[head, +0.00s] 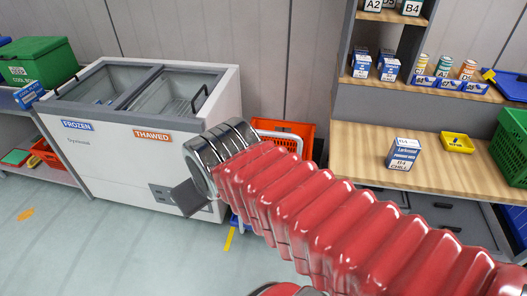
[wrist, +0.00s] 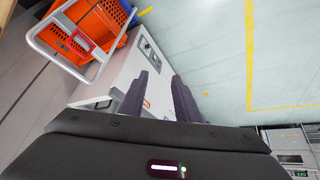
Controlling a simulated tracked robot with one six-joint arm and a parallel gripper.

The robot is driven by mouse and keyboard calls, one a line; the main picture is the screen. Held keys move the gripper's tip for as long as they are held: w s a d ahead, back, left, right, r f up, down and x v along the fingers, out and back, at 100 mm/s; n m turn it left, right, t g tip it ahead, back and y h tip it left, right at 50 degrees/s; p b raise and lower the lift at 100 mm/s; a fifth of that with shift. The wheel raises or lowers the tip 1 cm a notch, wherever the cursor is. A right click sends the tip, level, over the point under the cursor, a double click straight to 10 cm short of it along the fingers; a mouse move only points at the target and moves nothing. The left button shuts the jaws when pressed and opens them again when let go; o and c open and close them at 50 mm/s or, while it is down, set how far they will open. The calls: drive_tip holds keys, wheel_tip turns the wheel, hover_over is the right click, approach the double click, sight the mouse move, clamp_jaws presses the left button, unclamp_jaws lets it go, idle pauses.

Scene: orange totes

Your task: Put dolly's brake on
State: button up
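The dolly appears to be the light grey tube frame (wrist: 38,42) in the wrist view's upper left, with a red piece (wrist: 80,42) on it and an orange tote (wrist: 98,28) at it. In the head view an orange tote (head: 308,130) shows behind my red-sleeved arm, which hides most of what is below it. I cannot make out the brake or the wheels. My gripper (wrist: 164,80) is open, its two dark fingers apart with nothing seen between them. The frame and tote lie to the left of the fingers in the wrist view.
A white chest freezer (head: 110,150) stands left of my arm, with a grey panel (head: 188,197) low at its right end. A wooden counter (head: 372,152) with boxes is at right. Clear floor (head: 130,250) lies in front, and yellow lines (wrist: 249,60) mark it.

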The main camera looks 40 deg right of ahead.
drive_tip(key=w+d+f+n+t+h, duration=0.1)
drive_tip(key=w+d+f+n, duration=0.15)
drive_tip(key=w+d, duration=0.4)
drive_tip(key=w+d+f+n+t+h, duration=0.1)
drive_tip(key=w+d+f+n+h, duration=0.2)
drive_tip(key=d, duration=0.7)
drive_tip(key=w+d+f+n+t, duration=0.1)
drive_tip(key=w+d+f+n, duration=0.15)
drive_tip(key=w+d, duration=0.45)
drive_tip(key=s+d+f+n+t+y, duration=0.1)
drive_tip(key=s+d+f+n+t, duration=0.2)
drive_tip(key=d+f, duration=0.45)
drive_tip(key=s+d+f+n+t+y, duration=0.1)
drive_tip(key=s+f+n+t, duration=0.2)
drive_tip(key=s+f+t, duration=0.1)
wheel_tip(320, 180, down, 2)
drive_tip(key=shift+s+d+f+n+y, duration=0.1)
drive_tip(key=shift+s+d+n+y, duration=0.2)
drive_tip(key=shift+s, duration=0.55)
drive_tip(key=w, duration=0.4)
drive_tip(key=w+d+f, duration=0.1)
drive_tip(key=w, duration=0.8)
drive_tip(key=shift+w+d+f, duration=0.3)
drive_tip(key=shift+f, duration=0.05)
drive_tip(key=shift+c, duration=0.2)
clamp_jaws()
